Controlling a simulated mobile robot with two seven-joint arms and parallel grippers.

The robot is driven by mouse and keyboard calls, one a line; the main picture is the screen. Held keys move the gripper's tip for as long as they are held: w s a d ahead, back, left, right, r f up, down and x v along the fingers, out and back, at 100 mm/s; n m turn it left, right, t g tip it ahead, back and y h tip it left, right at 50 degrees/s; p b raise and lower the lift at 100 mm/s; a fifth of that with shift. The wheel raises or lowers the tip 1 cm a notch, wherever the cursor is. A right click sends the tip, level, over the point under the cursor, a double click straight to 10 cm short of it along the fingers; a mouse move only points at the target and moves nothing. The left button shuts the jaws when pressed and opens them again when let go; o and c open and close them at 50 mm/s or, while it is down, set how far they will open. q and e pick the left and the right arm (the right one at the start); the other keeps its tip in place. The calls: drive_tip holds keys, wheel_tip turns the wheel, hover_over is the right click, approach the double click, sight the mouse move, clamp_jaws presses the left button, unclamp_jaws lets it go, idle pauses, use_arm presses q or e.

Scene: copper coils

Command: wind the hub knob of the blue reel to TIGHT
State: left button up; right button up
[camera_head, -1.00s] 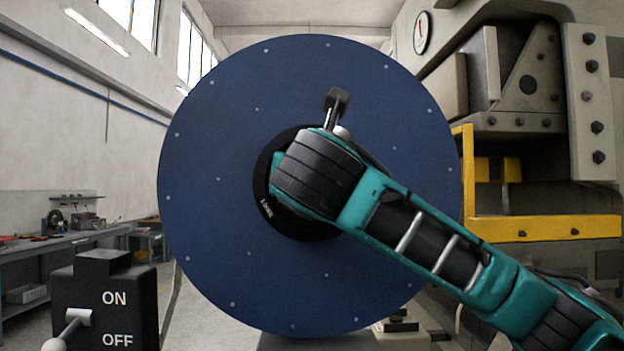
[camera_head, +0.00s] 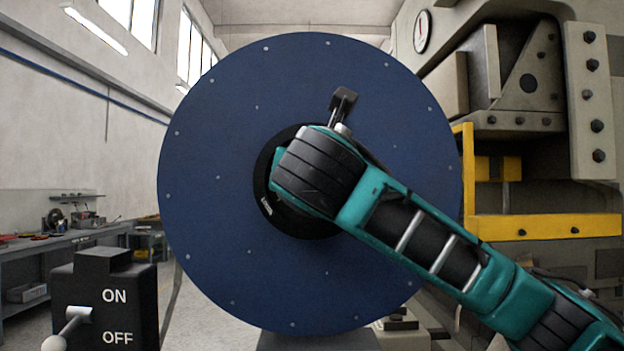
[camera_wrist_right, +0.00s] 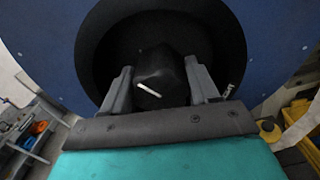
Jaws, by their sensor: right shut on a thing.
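The blue reel (camera_head: 215,130) stands upright and fills the middle of the head view. Its dark hub (camera_head: 262,170) is largely covered by my right wrist. In the right wrist view the black hub knob (camera_wrist_right: 160,68) sits in the dark round hub recess, with a white pointer line (camera_wrist_right: 148,89) on its face. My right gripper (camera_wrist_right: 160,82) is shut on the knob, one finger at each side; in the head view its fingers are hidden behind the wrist. A small white label on the hub shows at its lower left and is too small to read. My left gripper is not in view.
A black ON/OFF switch box (camera_head: 105,300) with a white-knobbed lever stands at the lower left. A large machine with a yellow frame (camera_head: 545,227) is at the right. A workbench (camera_head: 65,240) stands along the left wall.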

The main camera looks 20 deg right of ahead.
drive_tip(key=m, duration=0.4)
drive_tip(key=shift+b, duration=0.3)
drive_tip(key=m, duration=0.3)
drive_tip(key=shift+d+f+m+b, duration=0.1)
drive_tip(key=shift+m+b, duration=0.2)
drive_tip(key=shift+m, duration=0.1)
drive_tip(key=m, duration=0.3)
drive_tip(key=shift+m+b, duration=0.3)
drive_tip(key=shift+b, duration=0.05)
drive_tip(key=m, duration=0.3)
drive_tip(key=shift+f+m+b, duration=0.15)
drive_tip(key=shift+m+b, duration=0.15)
drive_tip(key=shift+b, duration=0.05)
drive_tip(key=m, duration=0.3)
drive_tip(key=shift+m+b, duration=0.3)
drive_tip(key=m, duration=0.3)
drive_tip(key=shift+f+m, duration=0.1)
drive_tip(key=shift+m, duration=0.2)
drive_tip(key=m, duration=0.3)
drive_tip(key=shift+b, duration=0.35)
drive_tip(key=shift+m, duration=1.7)
drive_tip(key=shift+f, duration=0.1)
